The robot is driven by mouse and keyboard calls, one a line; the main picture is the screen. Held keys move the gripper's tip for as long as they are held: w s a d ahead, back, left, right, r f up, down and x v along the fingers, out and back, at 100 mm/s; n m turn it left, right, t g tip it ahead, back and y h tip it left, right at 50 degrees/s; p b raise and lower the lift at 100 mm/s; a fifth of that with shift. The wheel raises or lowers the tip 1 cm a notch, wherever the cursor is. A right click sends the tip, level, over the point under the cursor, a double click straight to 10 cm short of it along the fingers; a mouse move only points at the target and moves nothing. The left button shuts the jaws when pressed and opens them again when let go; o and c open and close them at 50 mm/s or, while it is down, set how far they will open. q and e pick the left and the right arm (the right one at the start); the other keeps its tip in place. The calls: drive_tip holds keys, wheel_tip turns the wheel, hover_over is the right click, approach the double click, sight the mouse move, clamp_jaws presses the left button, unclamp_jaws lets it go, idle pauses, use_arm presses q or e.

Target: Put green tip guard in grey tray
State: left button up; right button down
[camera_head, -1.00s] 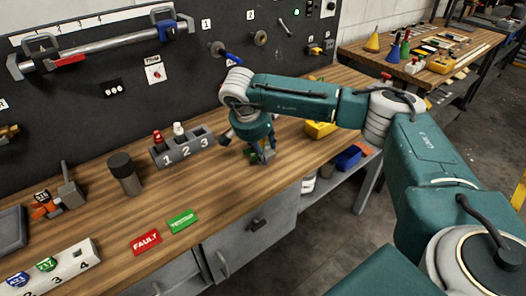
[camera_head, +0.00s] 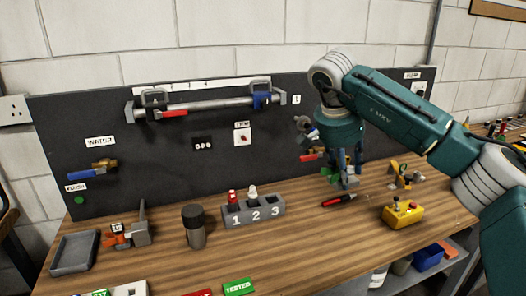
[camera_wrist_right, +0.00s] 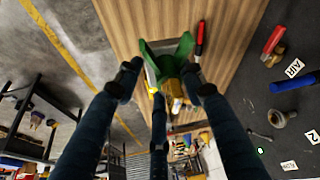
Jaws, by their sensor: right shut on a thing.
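The green tip guard (camera_head: 329,174) is in my right gripper (camera_head: 344,182), above the right part of the wooden bench. In the right wrist view the green guard (camera_wrist_right: 151,49) shows as a wide, angled piece between the fingertips (camera_wrist_right: 165,85), which are shut on it. The grey tray (camera_head: 88,263) lies on the bench at the far left in the head view and looks empty. It is far to the left of my right gripper. My left gripper is not in view.
A numbered grey block (camera_head: 236,220) with a red and a white piece, a dark cylinder (camera_head: 194,228) and an orange-and-grey tool (camera_head: 128,235) stand between gripper and tray. A red-black pen (camera_head: 338,200) and a yellow control box (camera_head: 403,214) are near the gripper. A black panel (camera_head: 180,185) stands behind.

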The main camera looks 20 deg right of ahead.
drive_tip(key=shift+a+f, duration=0.25)
drive_tip(key=s+a+f+n+t+y, duration=0.1)
drive_tip(key=s+a+f+n+y, duration=0.1)
drive_tip(key=s+a+f+n, duration=0.4)
drive_tip(key=s+a+f+n+t+y, duration=0.1)
drive_tip(key=s+a+f+n+y, duration=0.1)
drive_tip(key=s+a+f+n, duration=0.4)
drive_tip(key=s+a+f, duration=0.1)
drive_tip(key=s+a, duration=0.1)
drive_tip(key=a, duration=0.3)
drive_tip(key=shift+s+a+f+n+t, duration=0.2)
drive_tip(key=shift+s+a+n+t, duration=0.1)
drive_tip(key=shift+a+n, duration=0.1)
